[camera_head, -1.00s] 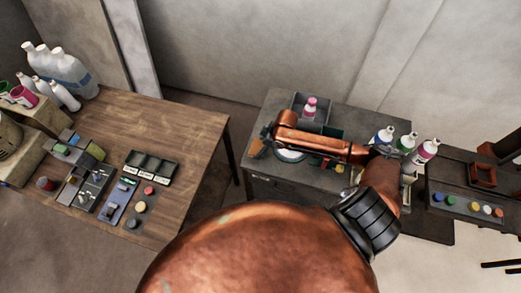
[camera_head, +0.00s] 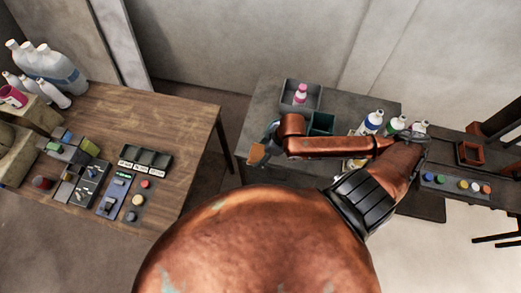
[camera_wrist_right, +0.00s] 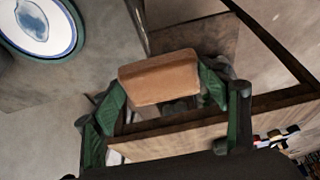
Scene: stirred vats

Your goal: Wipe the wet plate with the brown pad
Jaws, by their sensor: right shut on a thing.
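The brown pad (camera_wrist_right: 160,77) is a small block held between the green fingers of my right gripper (camera_wrist_right: 165,92) in the wrist view. In the head view the pad (camera_head: 257,152) shows at the left edge of the grey bench, below the gripper (camera_head: 264,143). The plate (camera_wrist_right: 40,25) is white with a blue rim and a pale bluish wet patch. It is cut off at the top left of the wrist view, and the pad is apart from it. In the head view my right arm hides the plate. My left gripper is not in view.
The grey bench (camera_head: 262,112) holds a grey bin (camera_head: 318,101) with a pink bottle, a green bin (camera_head: 321,124) and several bottles (camera_head: 371,123) at the right. A wooden table (camera_head: 180,118) with parts stands at the left, with a floor gap between.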

